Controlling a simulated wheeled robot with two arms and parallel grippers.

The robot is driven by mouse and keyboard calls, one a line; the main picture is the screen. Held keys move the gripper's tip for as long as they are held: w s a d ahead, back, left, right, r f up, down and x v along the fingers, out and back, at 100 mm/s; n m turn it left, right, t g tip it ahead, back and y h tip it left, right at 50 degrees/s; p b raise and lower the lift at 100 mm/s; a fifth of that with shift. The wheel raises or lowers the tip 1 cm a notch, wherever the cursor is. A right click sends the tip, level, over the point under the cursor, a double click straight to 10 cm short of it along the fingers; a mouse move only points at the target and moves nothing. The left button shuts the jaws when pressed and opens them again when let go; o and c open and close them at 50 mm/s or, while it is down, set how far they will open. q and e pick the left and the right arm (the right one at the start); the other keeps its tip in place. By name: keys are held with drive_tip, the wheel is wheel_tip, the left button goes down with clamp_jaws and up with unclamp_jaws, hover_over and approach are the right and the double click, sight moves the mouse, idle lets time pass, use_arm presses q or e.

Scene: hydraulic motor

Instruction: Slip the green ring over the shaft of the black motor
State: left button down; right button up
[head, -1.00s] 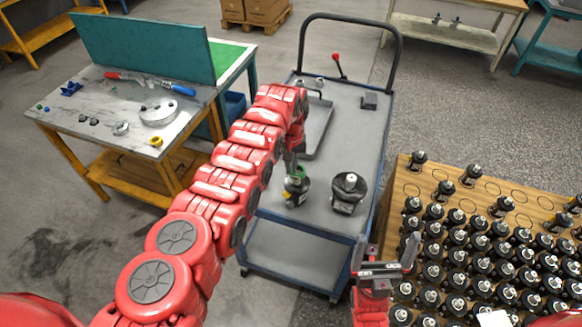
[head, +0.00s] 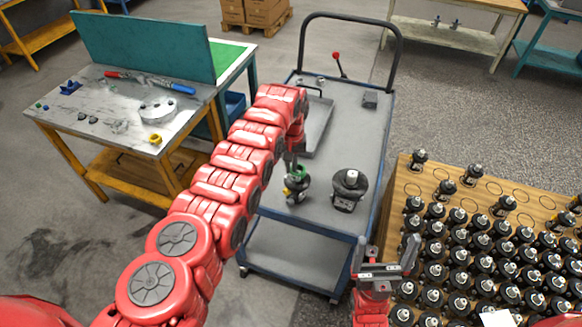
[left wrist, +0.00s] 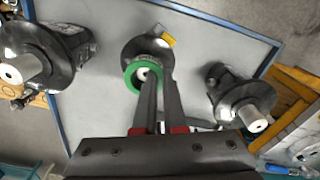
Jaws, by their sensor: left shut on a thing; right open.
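The green ring (head: 300,172) is at the top of a black motor (head: 297,190) with a yellow patch, on the cart. In the left wrist view, the fingertips of my left gripper (left wrist: 160,82) are at the right side of the green ring (left wrist: 129,76) and shut on it. The pale shaft tip of the middle black motor (left wrist: 144,50) shows inside the ring's hole. How far down the ring sits is not clear. My left gripper (head: 291,160) is partly hidden by my arm in the head view. My right gripper (head: 385,256) is open and empty, right of the cart.
A second black motor (head: 349,192) stands right of the first on the cart (head: 320,214). The left wrist view shows motors on both sides, left (left wrist: 58,52) and right (left wrist: 232,88). A wooden table (head: 405,180) holds many small motors. A workbench (head: 60,105) stands at left.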

sight(292, 186)
use_arm(q)
drive_tip(key=shift+s+f, duration=0.6)
drive_tip(key=shift+f, duration=0.3)
drive_tip(key=c, duration=0.9)
unclamp_jaws()
drive_tip(key=shift+s+a+f, duration=0.1)
drive_tip(key=shift+s+f, duration=0.1)
drive_tip(key=shift+s, duration=0.1)
drive_tip(key=shift+s+f+g, duration=0.1)
drive_tip(key=shift+f+g, duration=0.05)
drive_tip(key=shift+g, duration=0.15)
drive_tip(key=shift+s+d+f, duration=0.1)
drive_tip(key=shift+s+d, duration=0.1)
drive_tip(key=shift+s, duration=0.05)
drive_tip(key=shift+w+r+p, duration=0.1)
drive_tip(key=shift+r+p, duration=0.45)
drive_tip(key=shift+r, duration=0.1)
drive_tip(key=r+p, duration=0.1)
drive_tip(key=w+r+p, duration=0.1)
drive_tip(key=r, duration=0.1)
drive_tip(key=w+r+p, duration=0.1)
drive_tip(key=r, duration=0.1)
drive_tip(key=shift+d, duration=0.1)
drive_tip(key=shift+r, duration=0.4)
